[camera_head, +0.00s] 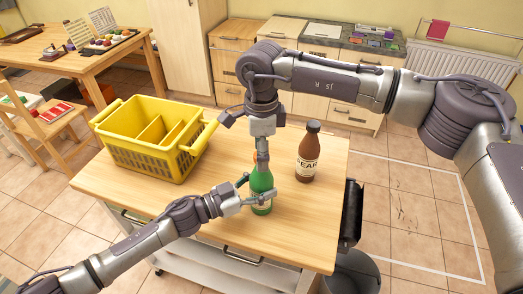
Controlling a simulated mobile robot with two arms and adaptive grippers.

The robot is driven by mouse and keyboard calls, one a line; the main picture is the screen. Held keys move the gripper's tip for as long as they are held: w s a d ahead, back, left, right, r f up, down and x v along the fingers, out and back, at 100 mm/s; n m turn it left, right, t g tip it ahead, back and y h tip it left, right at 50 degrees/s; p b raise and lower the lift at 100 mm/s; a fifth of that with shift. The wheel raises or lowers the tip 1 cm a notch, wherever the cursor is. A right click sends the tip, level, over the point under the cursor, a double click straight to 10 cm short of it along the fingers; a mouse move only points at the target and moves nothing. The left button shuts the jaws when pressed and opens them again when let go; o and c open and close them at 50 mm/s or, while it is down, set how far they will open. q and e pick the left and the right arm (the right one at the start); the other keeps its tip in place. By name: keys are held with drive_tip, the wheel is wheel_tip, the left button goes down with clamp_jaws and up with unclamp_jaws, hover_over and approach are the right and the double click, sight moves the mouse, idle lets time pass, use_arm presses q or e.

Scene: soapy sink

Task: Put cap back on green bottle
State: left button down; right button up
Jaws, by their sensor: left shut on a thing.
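The green bottle (262,180) stands upright on the wooden top of the cart (225,215). My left gripper (256,195) is shut on the body of the bottle, low down, coming in from the left. My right gripper (262,158) points down directly over the bottle's neck. Its fingers hide the bottle's mouth, and I cannot tell whether they are open or shut. A small orange patch (255,156) shows beside these fingertips; I cannot tell whether it is the cap. Whether the cap touches the bottle is hidden.
A brown bottle (308,155) with a dark top stands just right of the green bottle. A yellow divided crate (120,150) sits at the cart's back left. The cart's front right is clear. A wooden table (70,62) and low cabinets (232,62) are farther back.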

wheel_tip(320, 180, up, 12)
idle(0.7)
use_arm(q)
drive_tip(key=shift+c, duration=1.1)
unclamp_jaws()
drive_tip(key=v, duration=1.2)
